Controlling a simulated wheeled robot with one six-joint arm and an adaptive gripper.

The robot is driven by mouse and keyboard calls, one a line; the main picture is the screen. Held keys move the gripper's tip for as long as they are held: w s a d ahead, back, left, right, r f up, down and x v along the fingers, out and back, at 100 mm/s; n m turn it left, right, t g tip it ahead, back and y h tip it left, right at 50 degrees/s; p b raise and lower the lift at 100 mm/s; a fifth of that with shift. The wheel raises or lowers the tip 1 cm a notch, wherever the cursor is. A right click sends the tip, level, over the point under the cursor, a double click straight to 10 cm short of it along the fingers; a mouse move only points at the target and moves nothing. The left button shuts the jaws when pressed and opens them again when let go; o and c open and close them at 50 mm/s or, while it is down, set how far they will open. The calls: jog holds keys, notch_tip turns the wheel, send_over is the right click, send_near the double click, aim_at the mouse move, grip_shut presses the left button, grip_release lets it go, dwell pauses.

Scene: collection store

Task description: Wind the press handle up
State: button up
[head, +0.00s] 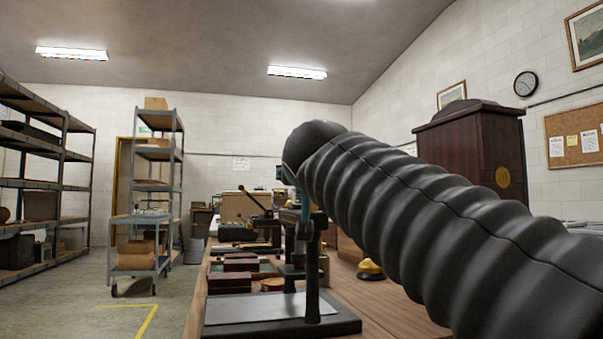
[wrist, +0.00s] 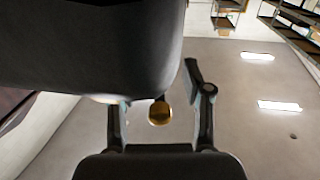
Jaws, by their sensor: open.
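The press appears to be the dark stand with a grey plate (head: 265,308) and an upright dark post (head: 313,270) on the near end of the bench. A golden knob (wrist: 159,114) on a short dark rod shows between the fingers, with no clear contact. In the head view my arm hides most of the gripper.
The wooden bench (head: 390,305) holds several small boxes and tools along its left side. A yellow-topped object (head: 370,269) stands right of the press. A dark wooden cabinet (head: 470,150) is behind my arm. A grey trolley (head: 140,240) stands left, with free floor before it.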

grip_shut()
jog(key=shift+r+p, duration=0.1)
jog(key=shift+p, duration=0.3)
jog(key=shift+d+n+y+p, duration=0.1)
jog(key=shift+n+y+p, duration=0.2)
jog(key=shift+y+p, duration=0.2)
jog(key=shift+r+n+g+y+p, duration=0.1)
jog(key=shift+n+g+y+p, duration=0.3)
jog(key=shift+p, duration=0.45)
jog(key=shift+y+p, duration=0.4)
jog(key=shift+p, duration=0.15)
jog(key=p, duration=0.2)
jog(key=shift+f+n+y+p, duration=0.2)
jog(key=shift+n+y+p, duration=0.2)
